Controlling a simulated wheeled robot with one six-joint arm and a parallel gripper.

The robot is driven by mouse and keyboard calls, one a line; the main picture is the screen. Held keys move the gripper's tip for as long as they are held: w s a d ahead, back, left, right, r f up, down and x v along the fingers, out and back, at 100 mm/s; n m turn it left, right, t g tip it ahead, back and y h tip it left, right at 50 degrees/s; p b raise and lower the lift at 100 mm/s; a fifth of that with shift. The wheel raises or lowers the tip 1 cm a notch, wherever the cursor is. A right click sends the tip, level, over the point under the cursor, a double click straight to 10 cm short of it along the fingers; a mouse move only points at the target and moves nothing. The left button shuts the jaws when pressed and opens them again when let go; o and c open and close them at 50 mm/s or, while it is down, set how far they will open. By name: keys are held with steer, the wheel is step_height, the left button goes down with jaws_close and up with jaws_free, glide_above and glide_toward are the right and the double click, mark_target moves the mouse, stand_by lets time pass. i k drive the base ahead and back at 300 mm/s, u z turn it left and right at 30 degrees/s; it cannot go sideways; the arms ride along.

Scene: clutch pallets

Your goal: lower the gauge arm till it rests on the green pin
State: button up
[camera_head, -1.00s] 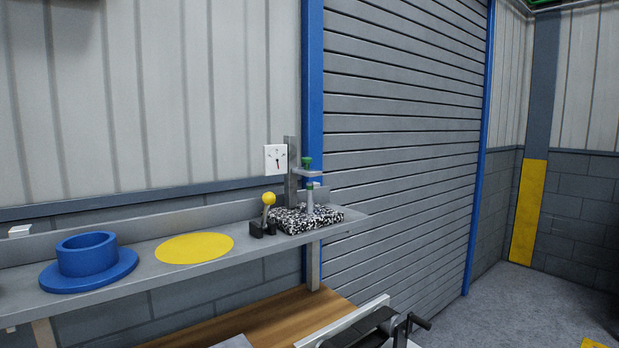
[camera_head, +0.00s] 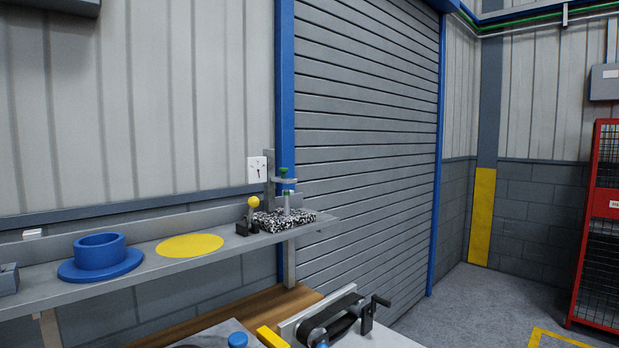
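The gauge stands on a black-and-white speckled block (camera_head: 270,224) at the right end of the grey shelf. A grey upright post (camera_head: 269,190) rises from it. The gauge arm (camera_head: 289,181) sticks out to the right from the post, with a green knob (camera_head: 284,170) on top. Below it stands the green pin (camera_head: 287,192), a grey stem with a green top. A small gap seems to show between arm and pin. A lever with a yellow ball (camera_head: 254,202) stands just left of the block. My gripper is not in view.
On the shelf (camera_head: 215,250) are a blue flanged ring (camera_head: 100,250) and a flat yellow disc (camera_head: 190,245). A white dial plate (camera_head: 257,169) is on the wall behind. Below are a black belt device with a crank (camera_head: 335,315) and a yellow block (camera_head: 271,337). A red cage (camera_head: 598,225) stands at right.

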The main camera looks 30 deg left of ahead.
mark_target(282, 179)
steer(key=z, duration=0.55)
steer(key=i, duration=0.65)
steer(key=u, duration=2.05)
steer(key=i, duration=0.5)
steer(key=u, duration=0.25)
steer(key=k, duration=1.1)
steer(key=z, duration=0.5)
